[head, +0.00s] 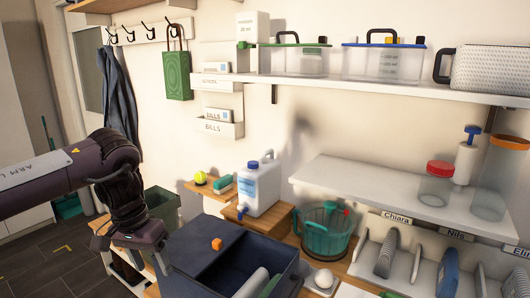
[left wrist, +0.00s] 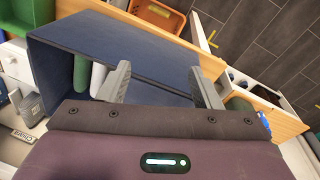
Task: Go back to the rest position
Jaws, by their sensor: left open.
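My left arm comes in from the left in the head view. My left gripper (head: 146,262) points down beside the left side of a dark blue open box (head: 190,255). In the left wrist view, the two grey fingers of the left gripper (left wrist: 162,82) are spread apart with nothing between them. The blue box (left wrist: 150,65) shows behind the fingers there, with green and white rolled items inside. I cannot tell how far above the box the fingers are. My right gripper is not in view.
A small orange cube (head: 216,244) is on the blue box. A white jug (head: 260,186) and a teal basket (head: 326,232) stand behind it. Shelves with clear bins (head: 384,62) and jars (head: 436,184) line the wall. Dark floor (head: 50,262) is open at left.

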